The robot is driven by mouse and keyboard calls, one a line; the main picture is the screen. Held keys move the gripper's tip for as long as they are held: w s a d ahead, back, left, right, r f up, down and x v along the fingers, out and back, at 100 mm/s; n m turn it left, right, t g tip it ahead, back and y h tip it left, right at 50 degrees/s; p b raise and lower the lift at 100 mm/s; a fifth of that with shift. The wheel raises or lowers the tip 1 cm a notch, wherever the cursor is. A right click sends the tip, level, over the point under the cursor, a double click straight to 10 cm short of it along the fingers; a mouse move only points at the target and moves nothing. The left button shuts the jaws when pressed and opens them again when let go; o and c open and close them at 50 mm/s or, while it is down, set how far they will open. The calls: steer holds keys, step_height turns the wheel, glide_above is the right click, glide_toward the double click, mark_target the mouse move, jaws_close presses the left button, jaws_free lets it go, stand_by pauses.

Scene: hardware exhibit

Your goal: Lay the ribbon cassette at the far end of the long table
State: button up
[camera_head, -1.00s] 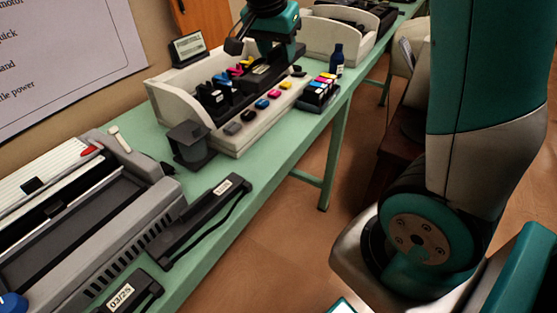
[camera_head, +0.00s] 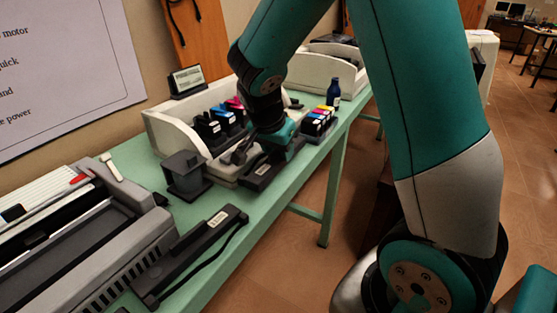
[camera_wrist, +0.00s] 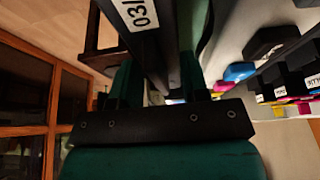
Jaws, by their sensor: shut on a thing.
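A black ribbon cassette (camera_head: 260,175) with a white label is held in my gripper (camera_head: 274,148), low over the front edge of the long green table (camera_head: 225,193). In the wrist view, the labelled black cassette (camera_wrist: 150,32) lies between the two teal fingers of my gripper (camera_wrist: 160,78). I cannot tell whether its underside touches the table. My forearm hides part of the table beyond it.
A white tray (camera_head: 160,133) with several ink cartridges stands behind the cassette. A dark block (camera_head: 186,176), another long black labelled cassette (camera_head: 190,255) and a printer (camera_head: 85,235) are nearer. Coloured cartridges (camera_head: 318,122) and a blue bottle (camera_head: 334,94) stand to the right.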

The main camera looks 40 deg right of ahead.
steer(key=shift+f, duration=1.4)
steer(key=shift+f, duration=0.1)
steer(key=o, duration=1)
steer(key=shift+c, duration=0.2)
steer(key=shift+a+r, duration=0.15)
steer(key=shift+r, duration=0.35)
steer(key=p+v, duration=0.1)
steer(key=v, duration=0.9)
steer(key=shift+r, duration=0.3)
steer(key=s+a+r+n+g+y, duration=0.1)
steer(key=s+a+r+n+y, duration=0.2)
steer(key=s+a+n+y, duration=0.5)
steer(key=s+a+n, duration=1)
steer(key=s+n, duration=0.2)
steer(key=n, duration=0.1)
steer(key=shift+a+r+g+y, duration=0.3)
steer(key=shift+a, duration=0.05)
